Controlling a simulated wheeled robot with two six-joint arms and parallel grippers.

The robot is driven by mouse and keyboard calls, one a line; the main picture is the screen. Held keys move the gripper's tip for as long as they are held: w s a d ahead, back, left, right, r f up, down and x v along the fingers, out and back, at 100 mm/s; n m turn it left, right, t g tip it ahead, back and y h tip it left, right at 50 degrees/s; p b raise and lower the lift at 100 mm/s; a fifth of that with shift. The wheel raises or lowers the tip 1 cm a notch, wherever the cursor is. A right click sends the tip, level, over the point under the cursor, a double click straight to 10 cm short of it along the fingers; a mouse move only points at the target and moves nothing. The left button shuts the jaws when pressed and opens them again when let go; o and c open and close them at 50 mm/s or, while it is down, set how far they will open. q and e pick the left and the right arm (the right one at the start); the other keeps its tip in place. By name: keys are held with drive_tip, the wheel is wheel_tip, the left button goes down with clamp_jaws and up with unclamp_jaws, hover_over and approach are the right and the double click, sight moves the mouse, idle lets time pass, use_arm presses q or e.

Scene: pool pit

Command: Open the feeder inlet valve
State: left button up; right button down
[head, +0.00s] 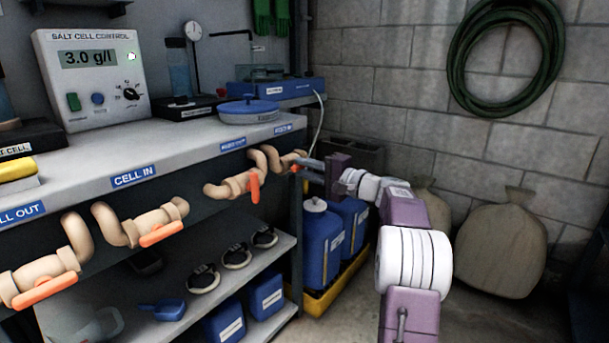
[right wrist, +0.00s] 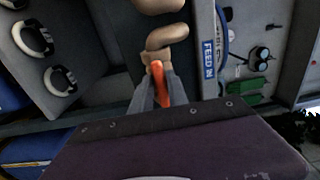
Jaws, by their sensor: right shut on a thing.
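The feeder inlet valve (head: 275,160) is a beige pipe fitting at the far right end of the bench front, under a blue label that reads FEED IN in the right wrist view (right wrist: 208,57). Its orange handle (head: 295,168) is partly hidden by my right gripper (head: 307,166). In the right wrist view the orange handle (right wrist: 160,82) lies between the two grey fingers of my right gripper (right wrist: 158,86), which is shut on it. The handle points from the beige body toward my gripper. My left gripper is not in view.
Beside it on the left is another valve with an orange handle (head: 255,187) hanging down. The CELL IN valve (head: 160,236) is further left. Blue jugs (head: 322,240) stand in a yellow tray below my right gripper.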

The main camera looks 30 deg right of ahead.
drive_tip(key=shift+f, duration=0.1)
idle(0.4)
drive_tip(key=c, duration=1.4)
unclamp_jaws()
drive_tip(key=shift+s, duration=0.1)
drive_tip(key=p+v, duration=0.3)
drive_tip(key=v, duration=0.6)
